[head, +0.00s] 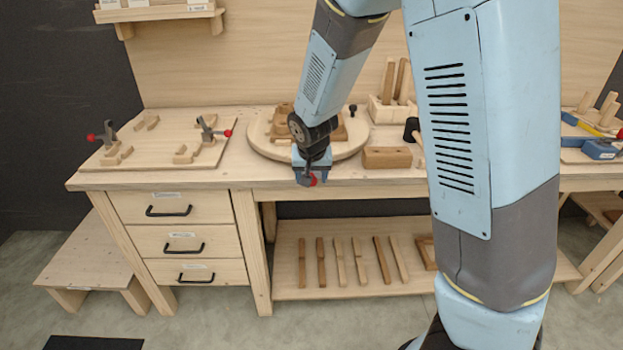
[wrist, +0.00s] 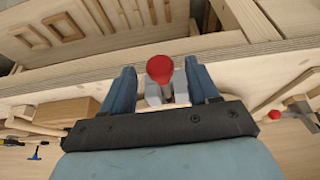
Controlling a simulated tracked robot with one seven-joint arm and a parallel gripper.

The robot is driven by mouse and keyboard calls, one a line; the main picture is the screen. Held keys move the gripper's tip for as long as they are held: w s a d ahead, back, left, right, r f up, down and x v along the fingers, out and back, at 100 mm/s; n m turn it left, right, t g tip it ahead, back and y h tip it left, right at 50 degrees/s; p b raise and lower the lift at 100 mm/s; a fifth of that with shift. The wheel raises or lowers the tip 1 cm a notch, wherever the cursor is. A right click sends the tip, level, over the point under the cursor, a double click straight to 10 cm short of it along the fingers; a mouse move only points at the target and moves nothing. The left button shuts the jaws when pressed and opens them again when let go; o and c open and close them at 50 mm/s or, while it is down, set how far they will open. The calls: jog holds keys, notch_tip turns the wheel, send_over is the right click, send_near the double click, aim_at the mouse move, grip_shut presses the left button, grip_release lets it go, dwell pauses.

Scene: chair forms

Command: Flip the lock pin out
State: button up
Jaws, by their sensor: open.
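The lock pin shows as a red round knob (wrist: 160,67) with a grey metal part behind it, at the front edge of the workbench. In the head view the red knob (head: 311,181) shows just under my gripper (head: 311,166). In the wrist view my gripper (wrist: 160,82) is open, with one blue finger on each side of the knob. Gaps show beside the knob, so the fingers do not look closed on it. The pin's shaft and its mount are mostly hidden by the knob and my gripper.
A round wooden disc (head: 263,143) with wooden parts lies behind my gripper. A board (head: 150,158) with red-tipped clamps lies to the left. A wooden block (head: 387,158) and a mallet (head: 412,130) are to the right. Drawers (head: 170,208) and a lower shelf (head: 345,290) are below.

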jog(key=v, duration=1.2)
jog(key=shift+s, duration=0.1)
jog(key=s+d+r, duration=0.4)
jog(key=d, duration=0.3)
jog(key=s+d+r, duration=0.4)
jog(key=s+d, duration=0.1)
jog(key=d, duration=0.2)
jog(key=s+d+r, duration=0.2)
jog(key=s, duration=0.4)
jog(key=s+d+r+t, duration=0.1)
jog(key=s+d+r, duration=0.1)
jog(key=s, duration=0.3)
jog(key=shift+s+d, duration=0.4)
jog(key=shift+d, duration=0.05)
